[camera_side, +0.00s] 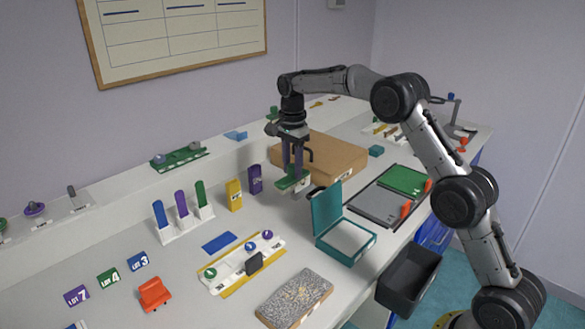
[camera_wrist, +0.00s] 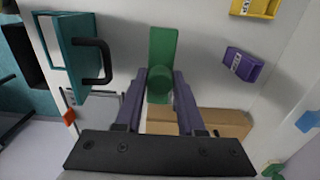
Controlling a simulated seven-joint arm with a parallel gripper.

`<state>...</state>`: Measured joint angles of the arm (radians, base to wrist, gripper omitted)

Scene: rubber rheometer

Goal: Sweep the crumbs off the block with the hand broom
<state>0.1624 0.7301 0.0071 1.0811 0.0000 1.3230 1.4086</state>
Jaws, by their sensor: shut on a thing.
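My gripper (camera_side: 293,172) points down above the bench, near the middle of the side view. It is shut on a green tool with a pale part beneath it, which looks like the hand broom (camera_side: 288,184). In the wrist view the green tool (camera_wrist: 162,48) shows a flat green part and a round green grip between my two purple fingers (camera_wrist: 160,88). The speckled grey block (camera_side: 295,298) lies at the bench's front edge, well apart from the broom. I cannot tell crumbs from its speckles.
An open teal box (camera_side: 345,243) with a black handle stands between gripper and block. A white tray with coloured knobs (camera_side: 240,264) lies left of it. A cardboard box (camera_side: 325,158) stands behind. A dark bin (camera_side: 408,280) sits beyond the bench edge.

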